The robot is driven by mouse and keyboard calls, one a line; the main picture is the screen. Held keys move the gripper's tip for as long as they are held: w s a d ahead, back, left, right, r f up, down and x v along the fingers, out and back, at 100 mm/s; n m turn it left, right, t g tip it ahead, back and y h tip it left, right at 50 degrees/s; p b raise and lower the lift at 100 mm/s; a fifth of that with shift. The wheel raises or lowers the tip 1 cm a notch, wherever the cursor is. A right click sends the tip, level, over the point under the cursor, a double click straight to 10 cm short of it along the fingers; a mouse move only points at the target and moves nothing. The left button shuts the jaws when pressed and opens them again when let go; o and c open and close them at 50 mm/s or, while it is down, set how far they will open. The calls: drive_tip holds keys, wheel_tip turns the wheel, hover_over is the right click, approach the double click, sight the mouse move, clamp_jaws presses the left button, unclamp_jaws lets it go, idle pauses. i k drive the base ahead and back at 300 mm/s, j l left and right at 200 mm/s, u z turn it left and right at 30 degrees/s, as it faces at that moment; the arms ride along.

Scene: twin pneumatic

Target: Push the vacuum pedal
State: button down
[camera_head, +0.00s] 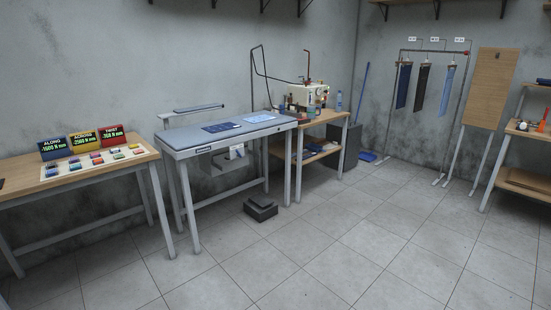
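A small dark grey pedal (261,208) sits on the tiled floor, just in front of the grey pressing table (170,152) and near its right front leg. The pedal looks like a low block with a raised top. Whether it is pressed cannot be told at this size. Two blue cloth pieces lie flat on the pressing table; one is the light blue piece (259,118). My gripper and arm are not in view.
A wooden table (75,180) with coloured display signs stands at the left. A wooden bench (325,117) with a sewing machine stands right of the pressing table. A garment rack (467,87) and board stand at the back right. The floor in front is clear.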

sight(263, 201)
drive_tip(key=i, duration=2.5)
drive_tip(key=i+u, duration=0.1)
drive_tip(key=i, duration=0.4)
drive_tip(key=i+l+u, duration=0.15)
drive_tip(key=i, duration=0.35)
drive_tip(key=i+l+u, duration=0.1)
drive_tip(key=i, duration=0.4)
drive_tip(key=i+l+u, duration=0.1)
drive_tip(key=i, duration=0.4)
drive_tip(key=i+l+u, duration=0.45)
drive_tip(key=i, duration=0.15)
drive_tip(key=i+l+u, duration=0.45)
drive_tip(key=i+l, duration=0.1)
drive_tip(key=l, duration=0.05)
